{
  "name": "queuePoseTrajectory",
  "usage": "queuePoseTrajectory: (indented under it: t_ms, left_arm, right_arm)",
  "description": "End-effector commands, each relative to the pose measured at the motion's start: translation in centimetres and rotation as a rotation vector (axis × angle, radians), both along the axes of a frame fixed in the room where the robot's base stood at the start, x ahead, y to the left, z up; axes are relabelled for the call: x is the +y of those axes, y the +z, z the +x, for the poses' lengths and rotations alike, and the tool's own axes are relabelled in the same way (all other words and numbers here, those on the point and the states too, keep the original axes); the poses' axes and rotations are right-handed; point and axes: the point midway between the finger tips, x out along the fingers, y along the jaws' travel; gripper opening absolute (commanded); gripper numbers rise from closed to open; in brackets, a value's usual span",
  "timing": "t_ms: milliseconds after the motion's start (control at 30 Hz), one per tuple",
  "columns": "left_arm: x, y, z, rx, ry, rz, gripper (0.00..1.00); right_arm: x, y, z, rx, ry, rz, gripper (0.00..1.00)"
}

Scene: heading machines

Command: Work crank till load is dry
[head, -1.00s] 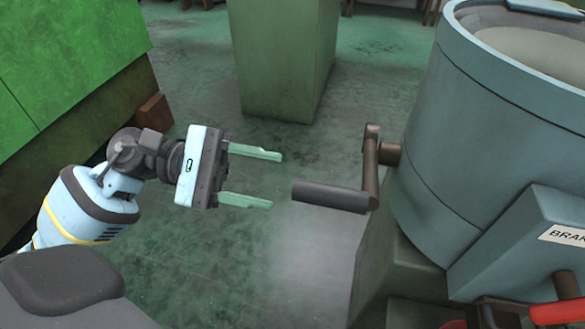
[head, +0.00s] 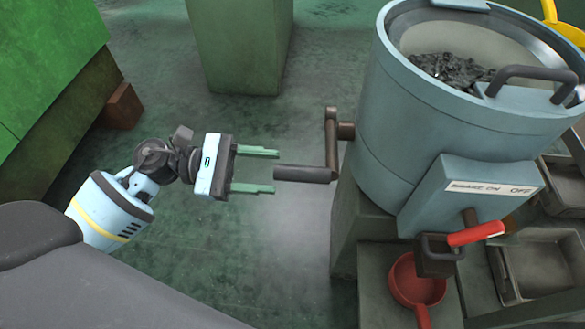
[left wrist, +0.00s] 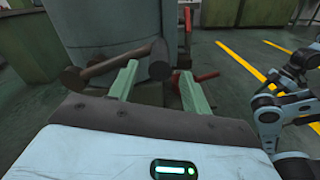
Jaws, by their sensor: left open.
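The crank has a dark cylindrical handle (head: 302,174) and a brown crank arm (head: 331,138), joined to the side of a blue-grey drum (head: 385,150). Dark lumpy load (head: 452,68) lies inside the drum; I cannot tell if it is wet. My left gripper (head: 274,171) is open, its green fingers pointing at the handle. In the head view the handle's free end is just between the fingertips. In the left wrist view the handle end (left wrist: 160,64) shows between the fingers, with no grip on it. My right gripper is not in view.
A brake box (head: 470,195) marked ON and OFF has a red lever (head: 476,233). A red pan (head: 415,285) sits below it. Grey trays (head: 540,270) stand at right. A green cabinet (head: 45,70) is at left and a green pillar (head: 240,45) behind. Floor around my gripper is clear.

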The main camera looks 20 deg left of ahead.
Motion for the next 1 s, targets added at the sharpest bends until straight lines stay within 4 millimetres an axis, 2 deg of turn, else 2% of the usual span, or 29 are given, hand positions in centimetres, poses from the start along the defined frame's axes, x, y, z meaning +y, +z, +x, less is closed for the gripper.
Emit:
queuePoseTrajectory:
  t_ms: [100, 333, 500, 733, 767, 1000]
  left_arm:
    - [-1.9, 0.2, 0.5, -0.002, -0.002, -0.002, 0.49]
    - [-4.6, 0.1, 1.3, -0.002, -0.001, -0.001, 0.49]
    - [-5.4, 0.1, 1.5, -0.001, 0.000, -0.001, 0.49]
    - [-5.4, 0.1, 1.6, -0.001, 0.000, 0.000, 0.49]
    - [-5.4, 0.1, 1.6, -0.001, 0.000, 0.000, 0.47]
    - [-5.4, 0.1, 1.5, -0.001, 0.000, 0.000, 0.16]
  right_arm:
    - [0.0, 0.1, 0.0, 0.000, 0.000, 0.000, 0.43]
    - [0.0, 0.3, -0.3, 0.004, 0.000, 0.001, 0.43]
    - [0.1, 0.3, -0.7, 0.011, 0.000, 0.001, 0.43]
    - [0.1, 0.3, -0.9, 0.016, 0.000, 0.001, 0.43]
    - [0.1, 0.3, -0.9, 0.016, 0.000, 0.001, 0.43]
    - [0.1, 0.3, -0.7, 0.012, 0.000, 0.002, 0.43]
